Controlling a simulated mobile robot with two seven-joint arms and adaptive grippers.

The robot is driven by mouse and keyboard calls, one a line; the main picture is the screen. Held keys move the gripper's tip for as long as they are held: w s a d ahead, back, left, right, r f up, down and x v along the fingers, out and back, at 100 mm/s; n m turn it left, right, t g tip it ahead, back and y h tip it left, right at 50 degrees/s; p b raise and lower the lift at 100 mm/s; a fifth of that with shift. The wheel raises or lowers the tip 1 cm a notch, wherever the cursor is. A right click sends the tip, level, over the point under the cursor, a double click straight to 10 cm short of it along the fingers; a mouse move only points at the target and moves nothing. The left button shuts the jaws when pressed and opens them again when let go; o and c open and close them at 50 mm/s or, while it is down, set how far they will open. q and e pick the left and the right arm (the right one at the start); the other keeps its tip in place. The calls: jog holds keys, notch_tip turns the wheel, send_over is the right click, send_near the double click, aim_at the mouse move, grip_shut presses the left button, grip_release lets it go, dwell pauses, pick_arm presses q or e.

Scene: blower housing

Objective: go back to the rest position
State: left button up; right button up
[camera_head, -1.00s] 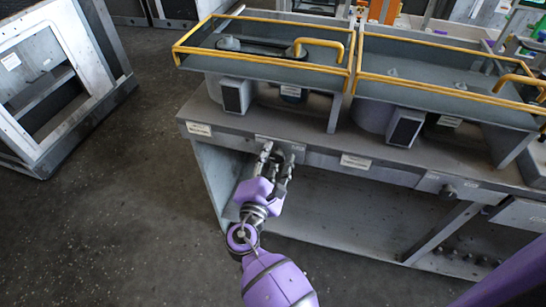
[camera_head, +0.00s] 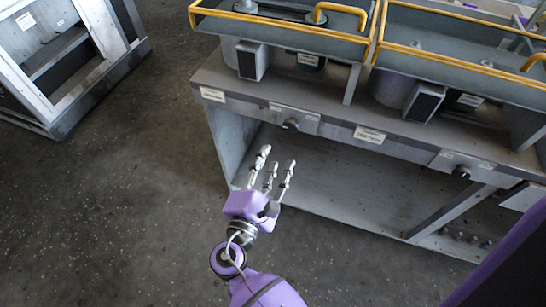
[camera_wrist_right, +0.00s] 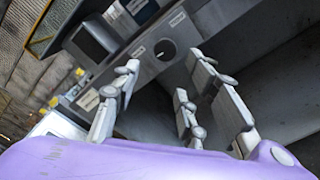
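My right gripper (camera_head: 272,168), purple with several pale grey fingers, is in front of the workbench (camera_head: 320,112) in the head view. Its fingers are apart, with nothing between them. It appears below and left of a round dark knob (camera_head: 291,124) on the bench's front face, and apart from it. In the right wrist view the open fingers (camera_wrist_right: 165,95) frame the knob (camera_wrist_right: 165,49) from a distance. My left gripper is not in view.
Yellow-railed trays (camera_head: 290,33) stand on the bench, with a second knob (camera_head: 461,172) on the front to the right. The bench has an open lower bay (camera_head: 345,190). A grey metal frame (camera_head: 60,60) stands at upper left. The floor (camera_head: 130,190) between is clear.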

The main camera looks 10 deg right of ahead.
dwell(0.4)
notch_tip(320, 180, down, 9)
jog(key=a+m+g+y, duration=0.2)
jog(key=m+g+y, duration=0.1)
jog(key=m+y, duration=0.2)
jog(key=s+d+f+m+g+y+p, duration=0.2)
jog(key=s+f+m+y+p, duration=0.15)
jog(key=s+f+m, duration=0.35)
pick_arm(q)
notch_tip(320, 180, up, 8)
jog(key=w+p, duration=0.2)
jog(key=p, duration=0.2)
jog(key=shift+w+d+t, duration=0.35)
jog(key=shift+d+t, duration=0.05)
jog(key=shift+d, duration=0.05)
pick_arm(e)
jog(key=s+d+r+m+y, duration=0.1)
jog(key=s+d+m, duration=0.2)
jog(key=s, duration=0.6)
jog(key=s+d+r+m+g+y, duration=0.1)
jog(key=s+d+m, duration=0.2)
jog(key=s+d, duration=0.4)
jog(key=s, duration=0.2)
jog(key=shift+s+r+m, duration=0.2)
jog(key=shift+s+m, duration=0.1)
jog(key=shift+s, duration=0.1)
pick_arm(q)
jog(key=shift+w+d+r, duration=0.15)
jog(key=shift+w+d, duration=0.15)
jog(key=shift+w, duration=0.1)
